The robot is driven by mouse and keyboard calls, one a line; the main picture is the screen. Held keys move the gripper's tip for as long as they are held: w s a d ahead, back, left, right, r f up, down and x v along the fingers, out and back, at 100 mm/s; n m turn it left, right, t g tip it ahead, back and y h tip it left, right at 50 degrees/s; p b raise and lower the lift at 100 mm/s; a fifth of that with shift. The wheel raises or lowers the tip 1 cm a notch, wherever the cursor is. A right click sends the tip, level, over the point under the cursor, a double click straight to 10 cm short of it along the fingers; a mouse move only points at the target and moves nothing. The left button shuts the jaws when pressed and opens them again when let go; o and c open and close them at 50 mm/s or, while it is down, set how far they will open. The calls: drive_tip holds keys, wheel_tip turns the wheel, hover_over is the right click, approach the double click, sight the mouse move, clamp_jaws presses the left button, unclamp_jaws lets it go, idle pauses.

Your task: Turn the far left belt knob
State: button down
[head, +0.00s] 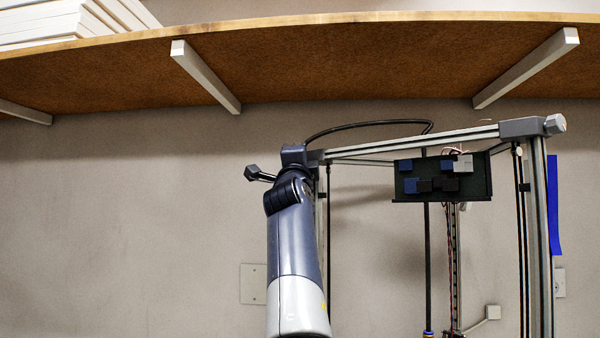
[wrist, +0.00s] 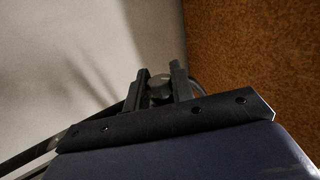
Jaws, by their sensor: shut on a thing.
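In the wrist view, my gripper (wrist: 161,78) has its two dark fingers closed on a small rounded grey knob (wrist: 160,91). The knob sits between the fingers, and they cover its sides. Its turned angle cannot be told. In the head view, my arm reaches up to the upper left corner of the delta machine's frame (head: 415,140). The dark blue gripper body (head: 293,156) is at that corner. The fingertips and the held knob are not clear there.
A wooden shelf (head: 330,62) with pale brackets hangs above the frame. A dark box with blue and black blocks (head: 470,186) hangs below the top rail. A grey knob (head: 555,124) is at the right corner. A black cable (head: 365,124) arcs over the rail. Bare wall lies left.

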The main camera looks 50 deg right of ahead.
idle(0.6)
drive_tip(key=c, duration=1.3)
unclamp_jaws()
drive_tip(key=shift+o, duration=0.2)
drive_tip(key=shift+b, duration=0.3)
drive_tip(key=shift+s+a+f+b, duration=0.3)
drive_tip(key=shift+f+b, duration=0.15)
drive_tip(key=shift+b, duration=0.1)
drive_tip(key=b+v, duration=0.7)
drive_tip(key=v, duration=0.2)
drive_tip(key=shift+a+b, duration=0.25)
drive_tip(key=shift+b, duration=0.1)
drive_tip(key=shift+s+f, duration=0.15)
